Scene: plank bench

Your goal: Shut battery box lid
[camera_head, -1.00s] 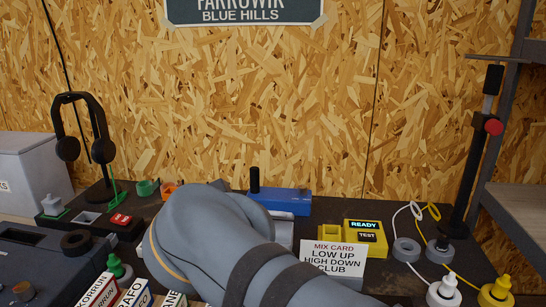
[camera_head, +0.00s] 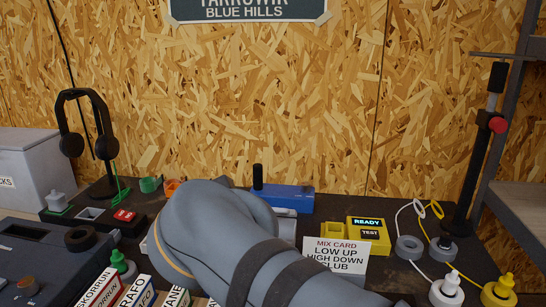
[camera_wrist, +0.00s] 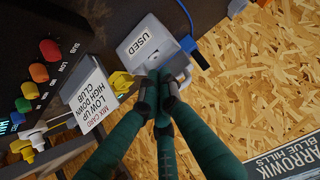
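A pale grey box part labelled USED (camera_wrist: 145,45), seemingly the battery box, shows at the top middle of the wrist view. A grey piece with a loop (camera_wrist: 186,72) joins its lower right side. I cannot tell how far its lid stands open. My gripper (camera_wrist: 160,80) has dark fingertips close together, at or very near the lower edge of this grey part; contact is unclear. Nothing shows held between them. In the head view my arm hides the gripper and most of the box; only a pale grey piece (camera_head: 285,212) shows behind the arm.
A blue block (camera_head: 292,199) with a black post stands behind my arm. To its right are a yellow READY/TEST unit (camera_head: 368,235), the mix card (camera_head: 335,256) and a clamp stand (camera_head: 480,160).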

